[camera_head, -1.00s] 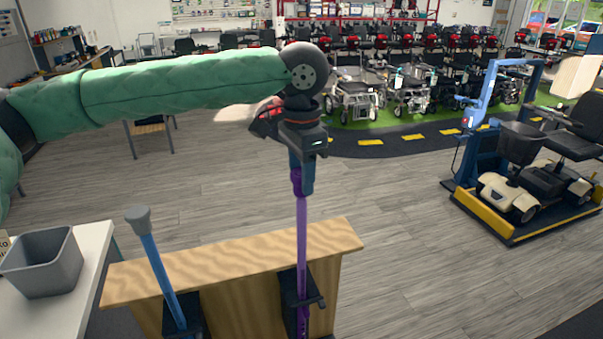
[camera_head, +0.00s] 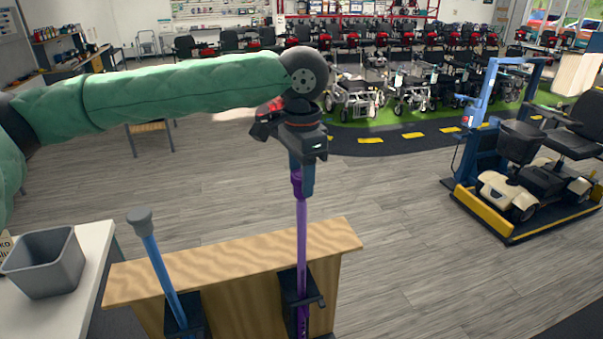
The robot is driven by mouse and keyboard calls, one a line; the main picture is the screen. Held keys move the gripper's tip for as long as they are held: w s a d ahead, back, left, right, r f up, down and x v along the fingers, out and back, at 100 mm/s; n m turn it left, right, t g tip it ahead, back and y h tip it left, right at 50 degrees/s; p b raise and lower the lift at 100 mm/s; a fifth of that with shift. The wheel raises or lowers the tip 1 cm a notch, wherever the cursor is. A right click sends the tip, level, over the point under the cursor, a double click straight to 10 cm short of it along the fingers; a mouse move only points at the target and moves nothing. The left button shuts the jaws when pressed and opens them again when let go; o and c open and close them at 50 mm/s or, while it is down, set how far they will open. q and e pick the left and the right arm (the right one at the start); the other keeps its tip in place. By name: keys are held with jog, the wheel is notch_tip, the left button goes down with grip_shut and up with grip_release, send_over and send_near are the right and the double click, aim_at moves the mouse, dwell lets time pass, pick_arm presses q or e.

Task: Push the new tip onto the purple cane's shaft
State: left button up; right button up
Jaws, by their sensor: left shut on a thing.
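The purple cane (camera_head: 301,240) stands upright, its shaft held in a black clamp (camera_head: 301,301) on the front of a wooden stand (camera_head: 235,261). My left gripper (camera_head: 303,182) is right above the shaft, pointing down, with its fingers at the shaft's top end. It is shut, and the fingers hide what is between them. I cannot make out the new tip there, nor whether it sits on the shaft. My right gripper is not in view.
A blue cane with a grey tip (camera_head: 139,219) stands tilted in another clamp to the left. A grey bin (camera_head: 44,262) is on a white table (camera_head: 92,249). A scooter on a lift platform (camera_head: 530,165) is far right. The floor between is clear.

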pick_arm(q)
jog(key=shift+f+p, duration=0.2)
jog(key=shift+p, duration=0.2)
dwell(0.8)
jog(key=shift+p, duration=1)
dwell(1.2)
jog(key=shift+f+p, duration=0.3)
jog(key=shift+f, duration=0.2)
dwell(1.0)
jog(key=shift+p, duration=0.5)
dwell(0.3)
jog(key=shift+f, duration=0.9)
dwell(1.4)
